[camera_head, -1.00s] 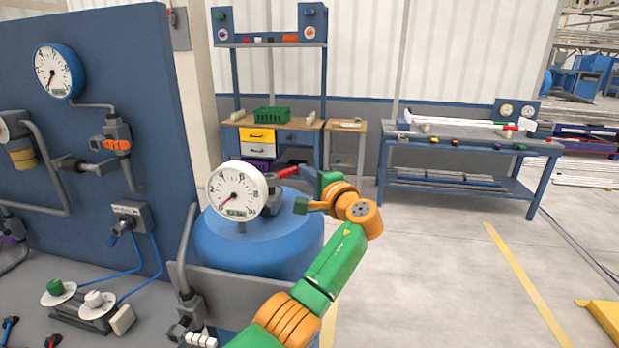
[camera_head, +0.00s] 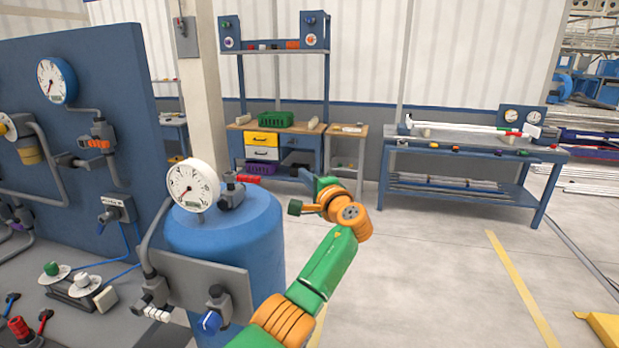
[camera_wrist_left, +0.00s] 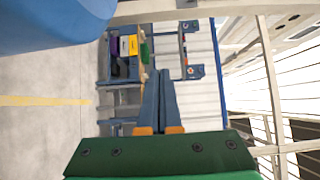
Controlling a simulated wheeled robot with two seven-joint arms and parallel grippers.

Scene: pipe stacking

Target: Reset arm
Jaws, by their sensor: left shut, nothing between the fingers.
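My left arm comes in from the bottom of the head view, with green and orange links. Its gripper (camera_head: 304,175) is held in the air to the right of the blue tank, clear of the gauge and valve. In the left wrist view its two long dark blue fingers (camera_wrist_left: 160,98) lie together with nothing between them. The blue tank (camera_head: 228,235) carries a white round gauge (camera_head: 192,185) and a grey valve with a red handle (camera_head: 247,178). My right gripper is not in view.
A blue wall panel (camera_head: 130,75) with gauges and pipes stands at the left. A workbench (camera_head: 290,130) with a green crate (camera_head: 275,119) and a long table (camera_head: 470,147) with pipes stand behind.

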